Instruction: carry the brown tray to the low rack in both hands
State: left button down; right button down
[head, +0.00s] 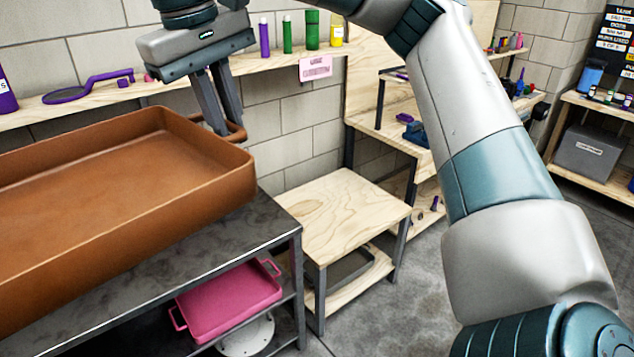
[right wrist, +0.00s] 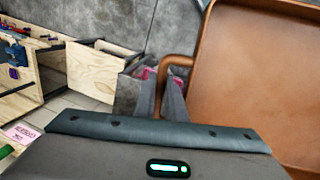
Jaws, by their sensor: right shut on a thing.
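The brown tray (head: 110,190) is a large, empty, open box at the left of the head view, over the dark metal table. It fills the right side of the right wrist view (right wrist: 265,75). My right gripper (head: 222,128) comes down from above at the tray's right end. Its fingers are shut on the tray's loop handle (right wrist: 172,75). I cannot tell whether the tray rests on the table or is just above it. The low rack (head: 340,205) is probably the pale wooden-topped unit with dark legs, right of the table. My left gripper is out of view.
The dark table (head: 250,228) has a pink tray (head: 225,300) on its lower shelf. A wooden workbench (head: 385,125) stands beyond the low rack. Grey floor (head: 415,275) is open at the lower middle.

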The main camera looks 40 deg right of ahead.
aim_at(335, 207)
jog(key=i+l+z, duration=0.1)
jog(key=l, duration=0.4)
jog(key=i+l+z, duration=0.1)
jog(key=l, duration=0.35)
jog(key=i+l+z, duration=0.1)
jog(key=i+l, duration=0.15)
jog(key=l, duration=0.2)
jog(key=i+l, duration=0.2)
jog(key=l, duration=0.25)
jog(key=i+l+z, duration=0.15)
jog(key=l, duration=0.3)
jog(key=i+l+z, duration=0.1)
jog(key=i+l, duration=0.15)
jog(key=l, duration=0.2)
jog(key=i+l+z, duration=0.1)
jog(key=l, duration=0.3)
jog(key=i, duration=0.1)
